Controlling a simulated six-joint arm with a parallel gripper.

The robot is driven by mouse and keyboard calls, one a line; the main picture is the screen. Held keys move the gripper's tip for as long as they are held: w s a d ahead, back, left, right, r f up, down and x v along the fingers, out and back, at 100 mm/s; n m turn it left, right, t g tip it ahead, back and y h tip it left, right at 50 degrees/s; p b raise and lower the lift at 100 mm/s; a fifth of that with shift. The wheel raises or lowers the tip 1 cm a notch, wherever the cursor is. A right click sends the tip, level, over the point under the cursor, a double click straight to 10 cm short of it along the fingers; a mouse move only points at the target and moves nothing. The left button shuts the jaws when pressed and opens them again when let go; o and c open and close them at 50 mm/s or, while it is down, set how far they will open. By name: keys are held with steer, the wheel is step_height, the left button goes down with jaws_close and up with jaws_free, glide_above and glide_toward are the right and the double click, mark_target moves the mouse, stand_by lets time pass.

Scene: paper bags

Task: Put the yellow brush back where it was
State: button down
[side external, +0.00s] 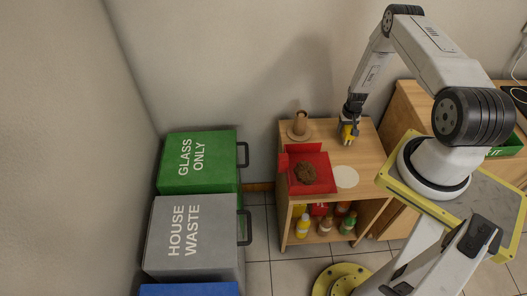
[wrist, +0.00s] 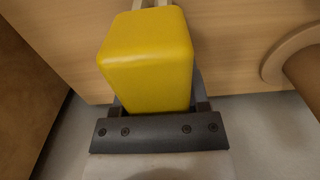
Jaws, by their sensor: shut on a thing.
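The yellow brush (wrist: 148,62) fills the middle of the wrist view as a smooth yellow block, with pale parts just showing at the top edge. My gripper (side external: 349,131) is shut on it, at the back right of the wooden cabinet top (side external: 325,134). In the side view the yellow brush (side external: 348,136) is small and partly covered by the dark fingers. It points down, close to the wood; I cannot tell if it touches. Its lower end is hard to make out.
A red tray (side external: 326,183) with a brown clump (side external: 306,172) lies at the cabinet's front left, beside a pale disc (side external: 345,177). A brown upright item (side external: 300,123) stands at the back left. Several bottles stand on the shelf below. Green (side external: 197,183) and grey bins (side external: 188,248) stand left.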

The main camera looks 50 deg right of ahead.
steer(key=shift+f, duration=0.6)
steer(key=shift+f, duration=0.1)
steer(key=shift+c, duration=0.4)
jaws_free()
steer(key=shift+r, duration=6.1)
